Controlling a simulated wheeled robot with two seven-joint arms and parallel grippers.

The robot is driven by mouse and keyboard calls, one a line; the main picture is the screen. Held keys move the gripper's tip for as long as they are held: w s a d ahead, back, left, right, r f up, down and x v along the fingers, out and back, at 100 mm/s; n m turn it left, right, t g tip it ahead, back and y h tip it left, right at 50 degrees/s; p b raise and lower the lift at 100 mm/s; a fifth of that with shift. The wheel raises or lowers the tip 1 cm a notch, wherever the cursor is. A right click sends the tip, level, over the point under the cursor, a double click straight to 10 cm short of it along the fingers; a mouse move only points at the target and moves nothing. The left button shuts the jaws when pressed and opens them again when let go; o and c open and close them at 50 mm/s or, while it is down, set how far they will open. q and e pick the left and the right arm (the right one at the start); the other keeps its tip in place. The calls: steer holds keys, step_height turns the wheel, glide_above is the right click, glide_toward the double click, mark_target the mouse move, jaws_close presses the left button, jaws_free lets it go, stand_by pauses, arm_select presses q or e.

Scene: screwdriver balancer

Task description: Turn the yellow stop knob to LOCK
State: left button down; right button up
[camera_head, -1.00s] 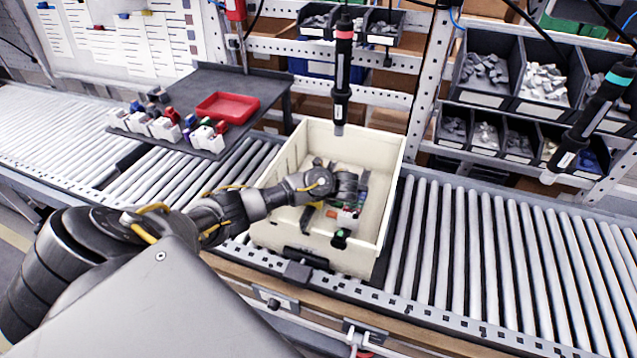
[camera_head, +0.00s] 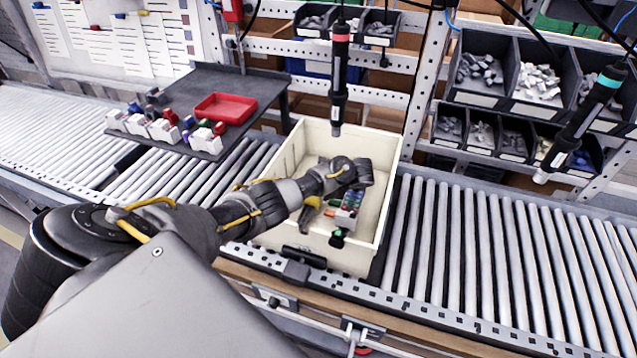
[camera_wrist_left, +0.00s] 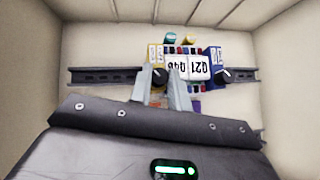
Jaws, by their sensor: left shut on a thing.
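The yellow module (camera_wrist_left: 155,53) sits at the left of a row of modules on a dark rail (camera_wrist_left: 100,75) inside the cream bin. Its small dark stop knob (camera_wrist_left: 158,76) shows between the fingertips of my left gripper (camera_wrist_left: 161,83). The gripper is shut on the knob from the near side. The knob's pointer and the LOCK mark cannot be made out. In the head view my left wrist (camera_head: 345,175) is over the bin (camera_head: 388,190) and hides the fingers. My right gripper is not in view.
White labelled modules (camera_wrist_left: 190,67) stand right beside the yellow one, then a blue module (camera_wrist_left: 214,58) with its own dark knob (camera_wrist_left: 226,76). The bin walls enclose the hand. A black-and-red screwdriver (camera_head: 339,75) hangs above the bin's back.

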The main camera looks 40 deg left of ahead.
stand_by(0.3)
arm_select(q)
steer(key=c, duration=1.3)
jaws_free()
steer(key=shift+d, duration=0.1)
steer(key=p+v, duration=0.1)
steer(key=v, duration=0.9)
steer(key=shift+d+r+p, duration=0.15)
steer(key=shift+r+p, duration=0.15)
steer(key=shift+p, duration=0.1)
steer(key=shift+w, duration=0.15)
